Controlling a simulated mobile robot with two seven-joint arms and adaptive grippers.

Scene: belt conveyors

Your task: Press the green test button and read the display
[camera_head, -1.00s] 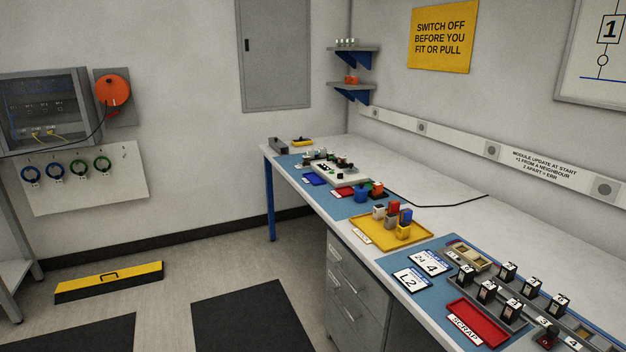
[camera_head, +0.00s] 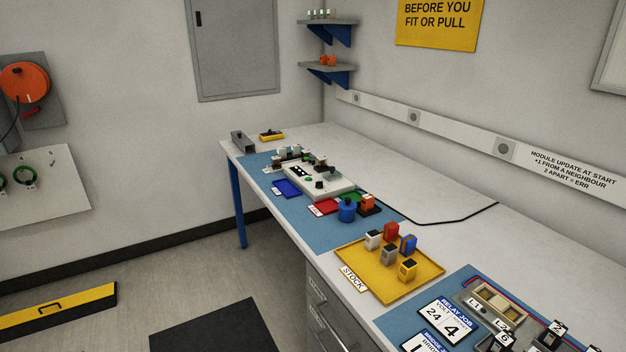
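A white test unit (camera_head: 338,187) sits on the blue mat at the far part of the bench, with small dark and green parts on top. Which of these is the green test button, and any display reading, is too small to tell. A blue round part (camera_head: 347,209) and an orange-and-black block (camera_head: 368,203) stand just in front of the unit. Neither of my grippers is in view.
A yellow stock tray (camera_head: 355,262) holds several coloured blocks. A relay job card (camera_head: 450,319) and numbered black modules lie nearer at the right. A black cable (camera_head: 450,222) crosses the bench. A yellow-and-black bar (camera_head: 60,308) lies on the floor.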

